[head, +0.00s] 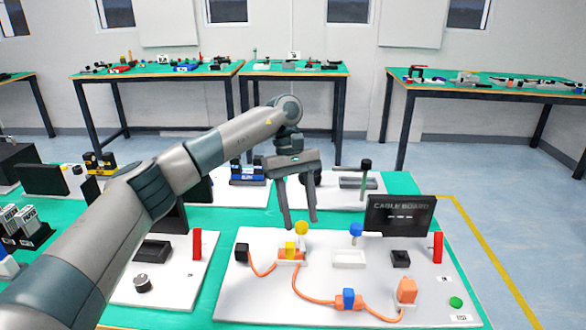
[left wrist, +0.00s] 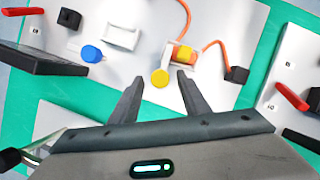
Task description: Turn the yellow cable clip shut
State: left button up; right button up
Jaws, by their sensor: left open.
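The yellow cable clip has a round yellow knob (head: 301,228) and a yellow block (head: 290,245) on an orange and white base, on the white cable board (head: 250,295). An orange cable (head: 264,271) runs from a black block to it. My left gripper (head: 299,224) is open and empty, pointing down over the knob. In the left wrist view the knob (left wrist: 160,78) shows between the fingertips (left wrist: 160,76), with the yellow block (left wrist: 184,54) just beyond. I cannot tell whether the fingers touch the knob. My right gripper is not in view.
A blue knob (head: 356,230), white holder (head: 348,259) and black block (head: 400,258) stand to the right. A blue block (head: 348,298) sits on the cable in front. A black sign (head: 400,215) and red handle (head: 438,247) stand at the board's right.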

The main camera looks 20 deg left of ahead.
pick_arm(q)
jog(key=p+v, duration=0.1)
jog(key=v, duration=1.5)
jog(key=shift+r+p, duration=0.3)
jog(key=shift+p, duration=0.05)
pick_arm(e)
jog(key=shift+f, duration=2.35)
pick_arm(q)
jog(key=shift+w+a, duration=0.1)
